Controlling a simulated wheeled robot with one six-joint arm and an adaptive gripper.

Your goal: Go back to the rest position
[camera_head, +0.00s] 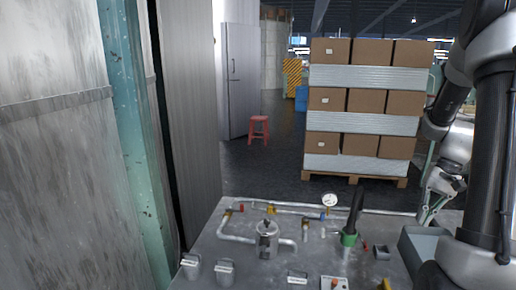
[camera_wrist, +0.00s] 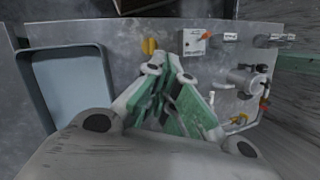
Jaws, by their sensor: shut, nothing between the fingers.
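My gripper (camera_head: 428,216) hangs at the right of the head view, above the right part of the metal bench (camera_head: 215,255). Its fingers point down. In the wrist view its green-padded fingers (camera_wrist: 172,62) are together with nothing between them. They are over the bench, between a grey-blue tray (camera_wrist: 28,95) and a small white box with an orange-red knob (camera_wrist: 194,44). My arm covers part of the bench's right side in the head view.
Behind stands a pallet of boxes (camera_head: 365,98). A red stool (camera_head: 259,128) is on open floor. Metal panels (camera_head: 55,150) stand close at left.

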